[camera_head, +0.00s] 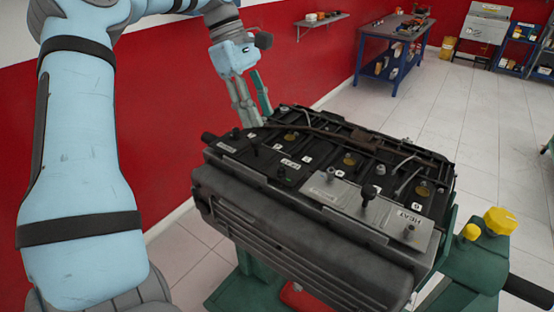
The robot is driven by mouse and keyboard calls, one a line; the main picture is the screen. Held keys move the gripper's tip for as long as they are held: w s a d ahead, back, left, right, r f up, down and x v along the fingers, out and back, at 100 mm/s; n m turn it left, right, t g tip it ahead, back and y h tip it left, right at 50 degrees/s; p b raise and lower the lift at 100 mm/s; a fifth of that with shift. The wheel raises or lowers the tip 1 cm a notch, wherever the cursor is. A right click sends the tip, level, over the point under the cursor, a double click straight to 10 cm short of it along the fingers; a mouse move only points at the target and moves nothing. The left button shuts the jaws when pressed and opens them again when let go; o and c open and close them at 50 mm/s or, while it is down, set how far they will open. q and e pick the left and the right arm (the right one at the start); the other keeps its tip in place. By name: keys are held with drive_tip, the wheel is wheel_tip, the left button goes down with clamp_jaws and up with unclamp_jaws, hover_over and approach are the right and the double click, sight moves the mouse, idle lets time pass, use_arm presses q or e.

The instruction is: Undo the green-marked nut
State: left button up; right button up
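The engine trainer (290,215) is a dark engine block with bolts, studs, labels and a grey metal plate on top. My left gripper (249,122) points down at the far left corner of the engine top. Its grey fingers are close together, and their tips lie at or just behind the engine's edge. I cannot tell whether they touch anything or hold a nut. My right gripper is out of view.
A green stand (470,262) with yellow knobs (500,220) carries the engine. A blue workbench (394,40) with tools stands at the back, and a small shelf (322,19) hangs on the red wall (290,60).

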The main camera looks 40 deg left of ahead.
sight(280, 166)
use_arm(q)
drive_tip(key=x, duration=1.2)
drive_tip(key=shift+w+f, duration=0.1)
drive_tip(key=shift+f, duration=0.15)
drive_tip(key=shift+c, duration=0.6)
clamp_jaws()
